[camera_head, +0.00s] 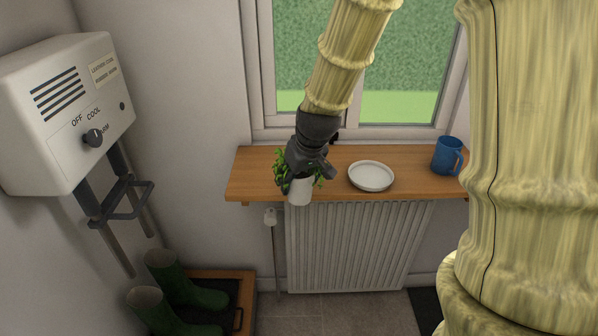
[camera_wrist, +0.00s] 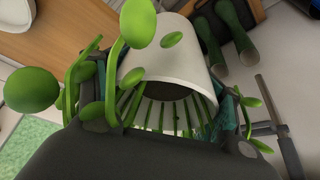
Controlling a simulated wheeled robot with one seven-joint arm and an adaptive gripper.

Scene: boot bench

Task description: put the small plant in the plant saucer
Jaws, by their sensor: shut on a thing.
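The small plant (camera_head: 300,191) has green leaves and a white pot. My gripper (camera_head: 295,178) is shut on it, at the left front part of the wooden shelf. In the wrist view the white pot (camera_wrist: 168,52) sits between my gripper's fingers (camera_wrist: 165,120), with stems and leaves around them. I cannot tell for sure whether the pot touches the shelf; its lower part shows in front of the shelf's front edge. The plant saucer (camera_head: 371,177) is a round, pale, empty dish on the shelf, to the right of the plant and apart from it.
The wooden shelf (camera_head: 252,178) runs below the window, above a white radiator (camera_head: 350,245). A blue mug (camera_head: 447,156) stands on it right of the saucer. A white heater box (camera_head: 65,110) hangs at left. Green boots (camera_head: 185,285) stand in a tray on the floor.

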